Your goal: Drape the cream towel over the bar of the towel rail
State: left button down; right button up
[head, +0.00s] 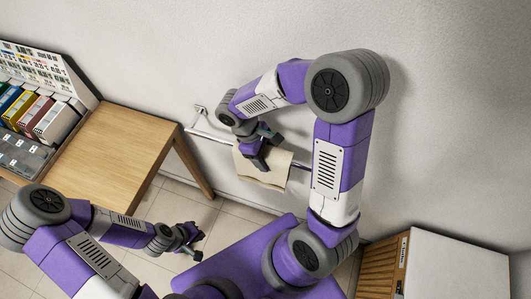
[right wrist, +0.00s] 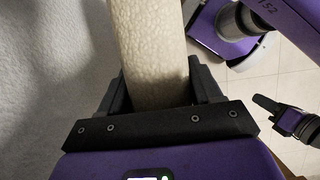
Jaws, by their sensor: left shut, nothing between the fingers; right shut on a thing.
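The cream towel (head: 262,176) is at the towel rail (head: 212,137) on the wall in the head view. The bar shows on both sides of the towel and is hidden where the towel covers it. I cannot tell how far the towel hangs on the wall side. My right gripper (head: 262,152) is shut on the towel, just above the bar. In the right wrist view the towel (right wrist: 153,50) runs between the fingers and away from them. My left gripper (head: 192,240) is shut and empty, low over the floor, away from the rail.
A wooden table (head: 125,147) stands left of the rail, with a display of coloured boxes (head: 38,108) on it. A white-topped cabinet (head: 455,265) is at the lower right. Tiled floor (head: 185,200) lies open below the rail. The wall is close behind the bar.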

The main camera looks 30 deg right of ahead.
jog(key=shift+f, duration=0.4)
dwell(0.5)
jog(key=o, duration=1.6)
jog(key=shift+r, duration=0.1)
jog(key=p+v, duration=0.1)
jog(key=v, duration=0.6)
jog(key=shift+w+a+r, duration=0.1)
jog(key=shift+r, duration=0.1)
